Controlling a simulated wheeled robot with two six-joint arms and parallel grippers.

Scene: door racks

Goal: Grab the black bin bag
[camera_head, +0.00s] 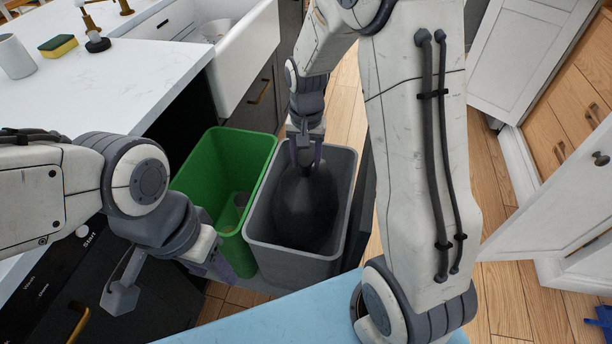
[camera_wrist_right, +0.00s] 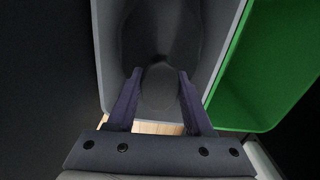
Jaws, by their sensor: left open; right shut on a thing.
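The black bin bag (camera_head: 303,207) sits inside the grey bin (camera_head: 291,262), filling much of it. My right gripper (camera_head: 305,160) reaches down into the grey bin from above and is shut on the top of the bag. In the right wrist view the bag (camera_wrist_right: 160,85) rises between the two purple fingers of my right gripper (camera_wrist_right: 158,80). My left gripper (camera_head: 225,272) is open and empty, beside the front of the green bin and outside both bins.
A green bin (camera_head: 222,165) with something light inside stands directly left of the grey bin. A white counter (camera_head: 105,85) with a sponge (camera_head: 58,46) and a cup (camera_head: 15,57) is at upper left, beside a sink (camera_head: 245,50). Open cabinet doors (camera_head: 565,215) stand at right.

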